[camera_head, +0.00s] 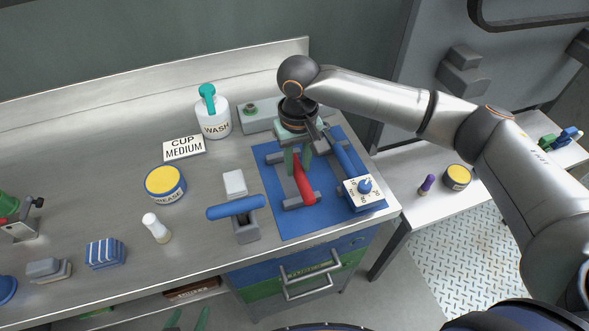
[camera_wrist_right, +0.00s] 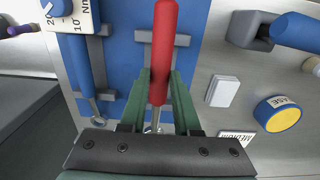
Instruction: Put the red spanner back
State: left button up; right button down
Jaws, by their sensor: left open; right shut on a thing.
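The red spanner (camera_head: 304,184) lies lengthwise over the grey rests (camera_head: 292,204) on the blue mat (camera_head: 272,213). I cannot tell whether it touches them. My right gripper (camera_head: 298,162) reaches down from above and is shut on the spanner near its head end. The right wrist view shows the red handle (camera_wrist_right: 164,50) between the green fingers (camera_wrist_right: 158,100), with its metal head partly hidden by the gripper. My left gripper (camera_head: 188,319) is open and empty at the bottom edge, below the counter front, with only its green fingertips showing.
A blue-handled tool (camera_head: 341,154) and a white dial box (camera_head: 364,193) stand right of the spanner. A grey block with a blue handle (camera_head: 236,207) stands left of the mat. A wash bottle (camera_head: 213,117), a yellow-lidded tin (camera_head: 165,184) and a white bottle (camera_head: 156,228) stand further left.

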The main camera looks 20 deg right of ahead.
jog(key=shift+f, duration=0.45)
notch_tip(320, 180, down, 4)
jog(key=shift+r+p, duration=0.15)
jog(key=shift+p, duration=0.8)
jog(key=shift+s+f, duration=0.1)
jog(key=shift+f, duration=0.1)
jog(key=c, duration=0.9)
grip_release()
jog(key=shift+f, duration=0.15)
jog(key=shift+o, duration=1.4)
